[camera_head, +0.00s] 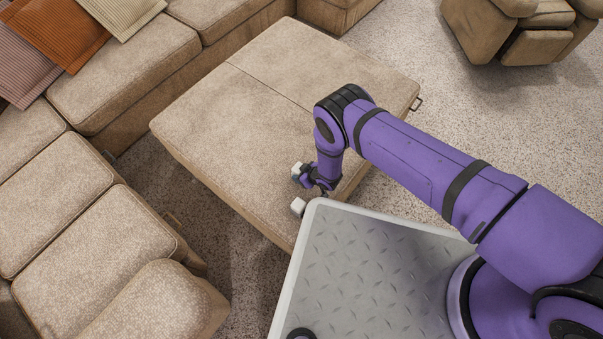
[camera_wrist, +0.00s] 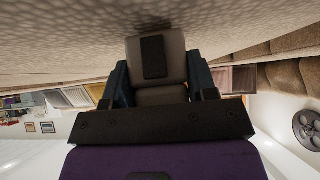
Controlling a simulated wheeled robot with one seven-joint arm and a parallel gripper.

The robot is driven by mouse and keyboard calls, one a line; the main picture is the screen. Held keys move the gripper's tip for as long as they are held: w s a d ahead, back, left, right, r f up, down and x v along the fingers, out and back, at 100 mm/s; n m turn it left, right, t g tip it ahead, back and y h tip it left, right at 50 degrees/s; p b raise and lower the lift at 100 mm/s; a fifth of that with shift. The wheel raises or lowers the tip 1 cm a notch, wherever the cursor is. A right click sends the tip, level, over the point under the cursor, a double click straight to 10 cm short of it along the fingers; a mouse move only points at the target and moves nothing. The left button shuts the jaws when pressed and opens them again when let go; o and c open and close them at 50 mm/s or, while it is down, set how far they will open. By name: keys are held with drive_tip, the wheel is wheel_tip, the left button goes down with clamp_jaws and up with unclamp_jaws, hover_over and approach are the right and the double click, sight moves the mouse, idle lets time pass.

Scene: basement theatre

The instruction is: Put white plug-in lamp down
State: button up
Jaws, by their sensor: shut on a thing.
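My gripper (camera_wrist: 158,85) is shut on the white plug-in lamp (camera_wrist: 175,58), a small pale block that looks greyish in shadow, with a dark rectangle on its face. The dark fingers stand on both sides of it. In the head view my gripper (camera_head: 308,180) is low over the near edge of a beige ottoman. A small white piece (camera_head: 297,169) is at its fingers. A second small white piece (camera_head: 298,206) shows just below it, by my base; I cannot tell whether it is part of the lamp. Whether the lamp touches the ottoman is unclear.
The beige ottoman (camera_head: 250,120) has a wide, bare top. A sectional sofa (camera_head: 125,70) with cushions runs along the left and back. An armchair (camera_head: 535,30) stands at the top right. Speckled carpet (camera_head: 480,110) is clear on the right.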

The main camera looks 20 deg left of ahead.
drive_tip(key=shift+f, duration=0.3)
drive_tip(key=o, duration=1.4)
drive_tip(key=shift+r, duration=0.1)
drive_tip(key=shift+r, duration=0.3)
drive_tip(key=v, duration=1.2)
